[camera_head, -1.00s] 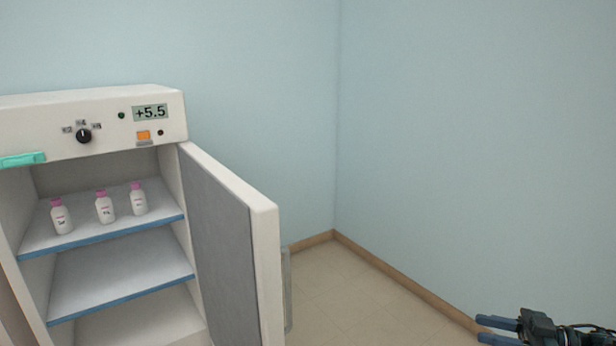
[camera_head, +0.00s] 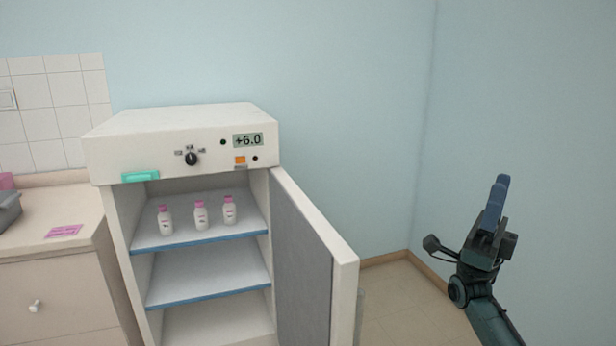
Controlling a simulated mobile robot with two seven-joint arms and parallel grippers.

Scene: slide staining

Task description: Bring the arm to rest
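My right gripper (camera_head: 497,203) is raised at the right of the head view, fingers pointing up, in front of the bare wall. Its fingers overlap from this angle, so I cannot tell whether it is open or shut. No held thing shows at its fingertips. It is well to the right of the white refrigerator (camera_head: 110,155) and apart from the open door (camera_head: 347,290). My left gripper is not in view.
Three white bottles with pink caps (camera_head: 165,222) (camera_head: 201,217) (camera_head: 230,212) stand on the refrigerator's upper shelf (camera_head: 180,240). The display (camera_head: 248,140) reads +6.0. A counter (camera_head: 60,215) with a pink card (camera_head: 64,231) is at the left. Floor (camera_head: 400,300) shows between door and arm.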

